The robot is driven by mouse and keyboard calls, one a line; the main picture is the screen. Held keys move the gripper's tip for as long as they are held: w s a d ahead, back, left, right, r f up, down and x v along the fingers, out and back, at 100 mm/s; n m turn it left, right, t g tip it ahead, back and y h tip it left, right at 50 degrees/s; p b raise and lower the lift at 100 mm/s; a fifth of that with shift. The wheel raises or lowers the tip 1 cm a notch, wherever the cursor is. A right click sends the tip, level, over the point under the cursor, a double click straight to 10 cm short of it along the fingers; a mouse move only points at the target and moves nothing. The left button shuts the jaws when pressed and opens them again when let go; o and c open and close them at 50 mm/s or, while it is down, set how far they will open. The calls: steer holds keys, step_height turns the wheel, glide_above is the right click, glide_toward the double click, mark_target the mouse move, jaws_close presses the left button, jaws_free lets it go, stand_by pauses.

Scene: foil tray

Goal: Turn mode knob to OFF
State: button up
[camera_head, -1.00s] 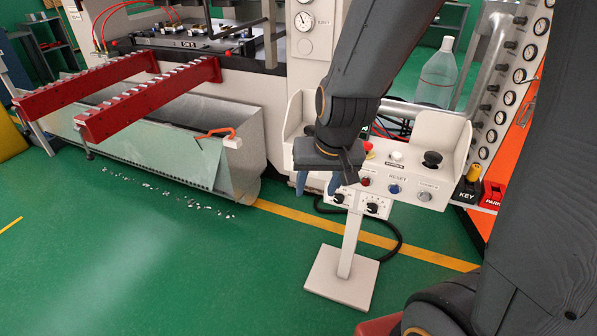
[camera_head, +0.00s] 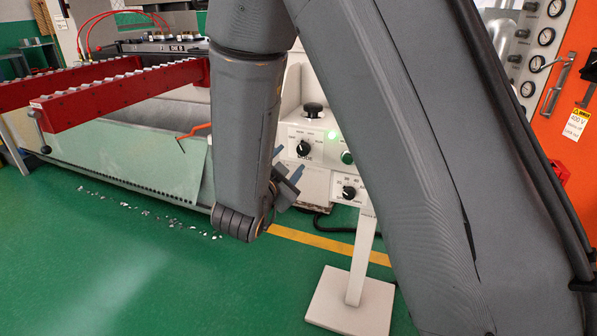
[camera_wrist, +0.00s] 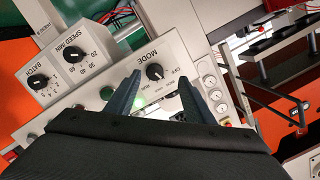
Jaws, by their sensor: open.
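The black mode knob (camera_head: 303,149) sits on a white panel face of the control pedestal in the head view. It also shows in the wrist view (camera_wrist: 154,72), under an upside-down MODE label, with small position marks around it. Its pointer direction is too small to tell surely. My gripper (camera_head: 287,163) is open, just left of and in front of the knob panel. In the wrist view my gripper's two fingers (camera_wrist: 159,84) stand on either side of the knob, apart from it, with nothing between them gripped.
A second knob, BATCH (camera_wrist: 37,82), and a SPEED knob (camera_wrist: 74,54) are on the neighbouring panel. A green light (camera_head: 332,135) glows beside the mode knob. A black mushroom button (camera_head: 313,110) stands above it. Red rails (camera_head: 120,96) lie left; an orange cabinet (camera_head: 575,130) stands right.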

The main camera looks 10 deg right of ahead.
mark_target(302, 151)
steer(key=w+d, duration=0.1)
steer(key=w, duration=0.1)
steer(key=w+d+m+h+b, duration=0.1)
steer(key=d, duration=0.1)
steer(key=w+d+f+h+b, duration=0.1)
steer(key=w+d, duration=0.1)
steer(key=shift+w, duration=0.3)
steer(key=shift+a, duration=0.1)
steer(key=c, duration=1)
steer(key=shift+c, duration=0.2)
